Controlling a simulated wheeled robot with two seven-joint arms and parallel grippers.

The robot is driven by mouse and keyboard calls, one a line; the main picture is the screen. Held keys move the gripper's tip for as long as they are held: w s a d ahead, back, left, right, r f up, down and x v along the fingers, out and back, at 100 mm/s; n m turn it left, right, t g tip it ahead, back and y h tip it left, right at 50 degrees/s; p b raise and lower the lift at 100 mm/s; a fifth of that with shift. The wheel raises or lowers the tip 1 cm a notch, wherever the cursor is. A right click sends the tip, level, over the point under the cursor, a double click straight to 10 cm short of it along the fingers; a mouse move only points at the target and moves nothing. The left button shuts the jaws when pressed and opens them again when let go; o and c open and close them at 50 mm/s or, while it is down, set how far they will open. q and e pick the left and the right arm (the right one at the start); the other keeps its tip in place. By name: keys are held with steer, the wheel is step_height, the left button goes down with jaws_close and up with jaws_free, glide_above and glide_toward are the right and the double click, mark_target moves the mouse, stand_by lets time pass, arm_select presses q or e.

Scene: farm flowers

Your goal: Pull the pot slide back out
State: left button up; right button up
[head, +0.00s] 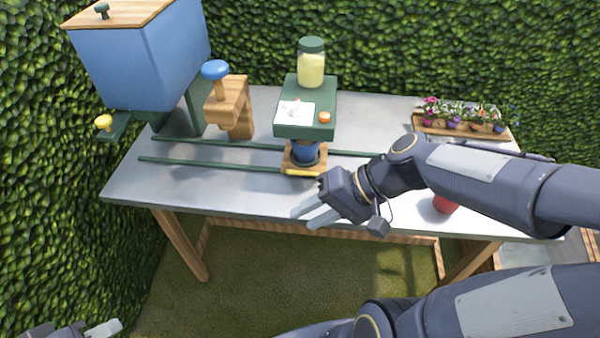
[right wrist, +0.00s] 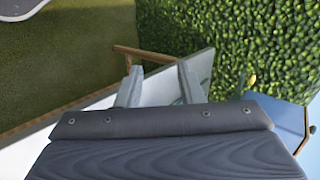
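The pot slide (head: 292,161) is a small wooden tray on two green rails, with a blue pot (head: 305,152) in it and a yellow handle (head: 300,172) along its front edge. It sits under the green dispenser stand (head: 305,128), which hides part of the pot. My right gripper (head: 304,218) is just in front of the handle, over the table's front edge, fingers pointing left. The right wrist view shows its fingers (right wrist: 158,85) apart with nothing held between them. My left gripper (head: 88,330) shows only partly at the bottom left corner, far from the slide.
A blue hopper (head: 145,62) and a wooden press with a blue knob (head: 215,70) stand at left. A jar (head: 311,64) tops the stand. A tray of flowers (head: 465,132) is at back right. A red object (head: 444,204) is partly behind my right arm.

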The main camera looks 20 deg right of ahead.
steer(key=w+d+f+m+t+y, duration=0.2)
steer(key=w+d+f+m, duration=0.1)
steer(key=w, duration=0.2)
steer(key=w+d+f+m+t+y, duration=0.1)
steer(key=w+d+f+m+t, duration=0.15)
steer(key=w, duration=0.25)
steer(key=m+t+h+b, duration=0.1)
steer(key=m+t+h, duration=0.1)
steer(key=m+t, duration=0.3)
glide_toward(305, 174)
steer(key=w+a, duration=0.1)
steer(key=w+a+m+g, duration=0.1)
steer(key=w, duration=0.1)
steer(key=shift+w+r, duration=0.1)
steer(key=shift+w, duration=0.2)
steer(key=p+x, duration=0.1)
steer(key=x, duration=0.6)
steer(key=shift+w+a, duration=0.1)
steer(key=shift+a, duration=0.1)
jaws_close()
